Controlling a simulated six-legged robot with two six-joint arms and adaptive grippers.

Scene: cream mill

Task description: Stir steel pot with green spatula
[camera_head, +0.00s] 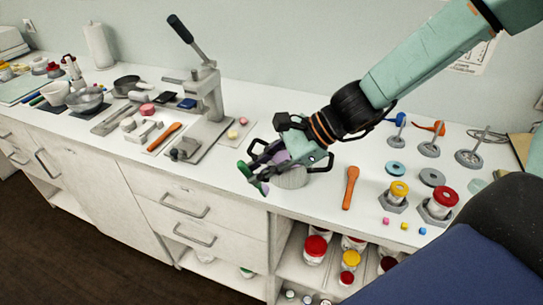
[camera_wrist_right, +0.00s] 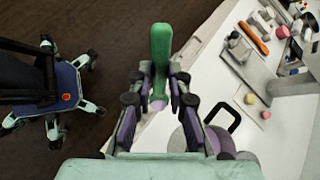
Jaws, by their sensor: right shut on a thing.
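My right gripper (camera_head: 268,168) is shut on the green spatula (camera_head: 250,178). In the right wrist view, the spatula (camera_wrist_right: 160,50) stands out between the fingers (camera_wrist_right: 158,95), its green end pointing away from the wrist. A grey rounded vessel, apparently the steel pot (camera_head: 293,180), sits on the counter just under and behind the gripper, largely hidden by it. I cannot tell whether the spatula touches the pot. My left gripper is not in view.
An orange spatula (camera_head: 350,187) lies right of the pot. Jars with yellow (camera_head: 398,189) and red (camera_head: 444,196) lids stand farther right. A lever press (camera_head: 207,100) stands to the left. The counter's front edge runs close below the gripper.

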